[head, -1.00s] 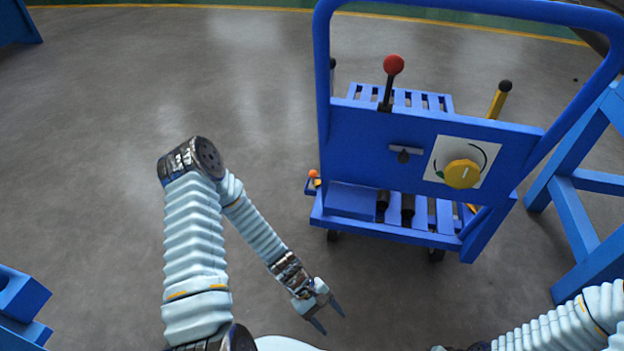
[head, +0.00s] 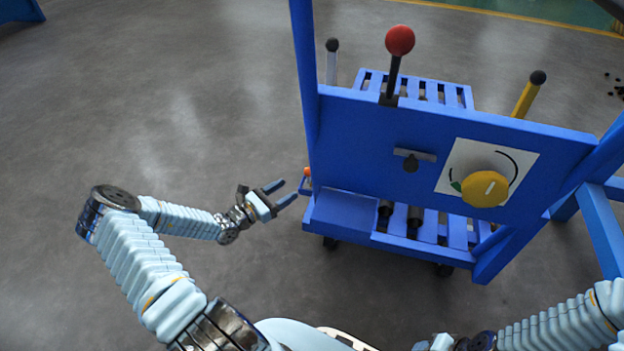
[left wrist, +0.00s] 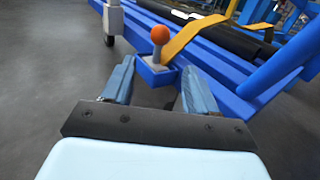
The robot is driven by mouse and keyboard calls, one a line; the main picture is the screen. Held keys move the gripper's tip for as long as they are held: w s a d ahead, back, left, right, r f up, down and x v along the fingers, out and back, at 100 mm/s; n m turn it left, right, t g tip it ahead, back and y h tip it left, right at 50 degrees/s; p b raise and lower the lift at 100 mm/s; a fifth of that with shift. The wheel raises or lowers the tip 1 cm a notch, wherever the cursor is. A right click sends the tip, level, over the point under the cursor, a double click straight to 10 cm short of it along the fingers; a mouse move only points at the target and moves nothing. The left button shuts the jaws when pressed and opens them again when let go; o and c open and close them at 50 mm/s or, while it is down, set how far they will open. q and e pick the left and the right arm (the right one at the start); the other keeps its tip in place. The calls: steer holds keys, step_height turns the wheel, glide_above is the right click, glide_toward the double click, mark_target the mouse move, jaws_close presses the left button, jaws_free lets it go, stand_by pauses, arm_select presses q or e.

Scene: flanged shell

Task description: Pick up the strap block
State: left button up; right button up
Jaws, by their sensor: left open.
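What looks like the strap block is a small blue block (left wrist: 157,73) with an orange ball knob (left wrist: 160,34) on a short grey stem. In the head view only the small orange knob (head: 307,171) shows clearly, at the cart's left side. My left gripper (head: 287,192) is open and empty, just left of the block and pointing toward it. In the left wrist view the block shows beyond and between the two open fingers, apparently untouched.
The blue cart (head: 350,130) carries a red-knobbed lever (head: 400,41), a yellow dial (head: 485,189) and a yellow handle (head: 528,95). Its wheels (left wrist: 109,40) stand on the floor. A blue frame (head: 603,225) is at the right. Grey floor (head: 150,100) at the left is clear.

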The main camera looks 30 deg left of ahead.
mark_target(309, 176)
arm_select(q)
steer(key=x, duration=0.5)
steer(key=shift+w+b, duration=0.1)
steer(key=shift+b, duration=0.2)
steer(key=b+x, duration=0.1)
steer(key=x, duration=0.4)
steer(key=shift+w+f, duration=0.15)
steer(key=shift+f, duration=0.05)
jaws_close()
